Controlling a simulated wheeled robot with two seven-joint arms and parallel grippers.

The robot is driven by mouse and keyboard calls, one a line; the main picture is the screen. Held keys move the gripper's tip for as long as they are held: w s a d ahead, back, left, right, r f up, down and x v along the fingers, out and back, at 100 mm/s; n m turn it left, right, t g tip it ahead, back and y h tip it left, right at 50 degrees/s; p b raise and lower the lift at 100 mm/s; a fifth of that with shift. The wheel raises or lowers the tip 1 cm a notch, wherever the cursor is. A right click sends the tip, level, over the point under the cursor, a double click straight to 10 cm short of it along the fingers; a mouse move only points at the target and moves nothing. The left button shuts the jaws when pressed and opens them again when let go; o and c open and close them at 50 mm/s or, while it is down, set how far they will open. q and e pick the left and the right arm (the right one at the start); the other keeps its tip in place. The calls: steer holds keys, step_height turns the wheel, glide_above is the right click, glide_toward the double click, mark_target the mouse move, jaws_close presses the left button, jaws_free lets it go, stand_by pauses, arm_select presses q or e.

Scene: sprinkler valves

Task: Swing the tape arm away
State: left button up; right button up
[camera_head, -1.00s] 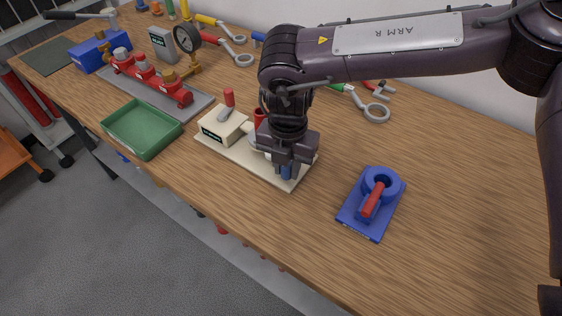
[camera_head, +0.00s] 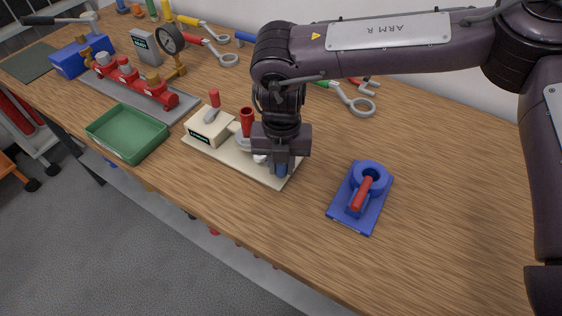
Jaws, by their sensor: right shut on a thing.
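A cream base plate (camera_head: 218,157) stands on the bench in the middle of the view. On it are a cream box (camera_head: 210,127) with a small dark display, a red lever (camera_head: 214,98), a red cup-shaped part (camera_head: 247,121) and a pale curved part (camera_head: 237,140). My right gripper (camera_head: 281,166) points down over the plate's right end. It is shut on a blue upright part (camera_head: 281,169) there, which looks like the tape arm's handle. The fingers and wrist hide most of this part and how it joins the rest. My left gripper is not in view.
A blue block with a ring and red handle (camera_head: 362,194) stands to the right. A green tray (camera_head: 127,133) and a red valve manifold (camera_head: 131,81) are to the left. Pliers and wrenches (camera_head: 354,104) lie behind. Bare bench lies at the right and front.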

steer(key=o, duration=1)
steer(key=shift+r+b, duration=0.5)
steer(key=shift+r, duration=3.45)
